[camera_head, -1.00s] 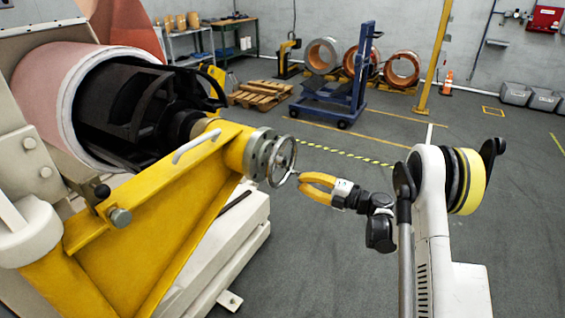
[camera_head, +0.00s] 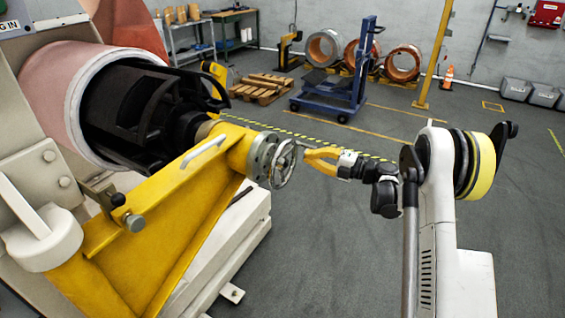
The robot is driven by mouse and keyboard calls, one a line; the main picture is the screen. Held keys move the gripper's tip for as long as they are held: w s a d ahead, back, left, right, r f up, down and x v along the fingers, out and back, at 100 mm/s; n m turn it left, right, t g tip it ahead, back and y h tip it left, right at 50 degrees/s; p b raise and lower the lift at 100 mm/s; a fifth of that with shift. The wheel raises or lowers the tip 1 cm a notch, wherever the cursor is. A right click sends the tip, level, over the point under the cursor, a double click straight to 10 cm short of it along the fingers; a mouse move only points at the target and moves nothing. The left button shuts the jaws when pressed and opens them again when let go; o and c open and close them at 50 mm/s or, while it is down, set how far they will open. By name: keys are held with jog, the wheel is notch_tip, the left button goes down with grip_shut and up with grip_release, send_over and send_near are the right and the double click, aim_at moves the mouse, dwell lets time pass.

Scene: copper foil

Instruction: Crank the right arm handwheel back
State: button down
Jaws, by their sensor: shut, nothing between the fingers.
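The handwheel (camera_head: 283,165) is a grey metal wheel at the end of the yellow arm (camera_head: 165,205), near the middle of the head view. It is mounted on a round grey flange (camera_head: 262,155). My gripper (camera_head: 306,150) has yellow fingers and reaches in from the right. Its fingers are shut with nothing between them. The fingertips are at the upper right rim of the wheel, close to its thin handle. I cannot tell whether they touch it.
A copper-coloured coil (camera_head: 62,85) on a black mandrel (camera_head: 150,105) stands at the left. A blue trolley (camera_head: 345,85), a wooden pallet (camera_head: 262,88) and copper coils (camera_head: 403,63) are at the back.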

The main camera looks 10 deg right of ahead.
notch_tip(320, 180, up, 5)
jog(key=p, duration=0.1)
jog(key=b, duration=0.4)
send_near(277, 157)
jog(key=shift+m+t, duration=0.4)
jog(key=x, duration=0.4)
jog(key=shift+s+a+f, duration=0.15)
jog(key=shift+s+a, duration=0.05)
notch_tip(277, 157, down, 7)
jog(key=s+a+b, duration=0.2)
jog(key=b, duration=0.1)
jog(key=shift+s, duration=0.25)
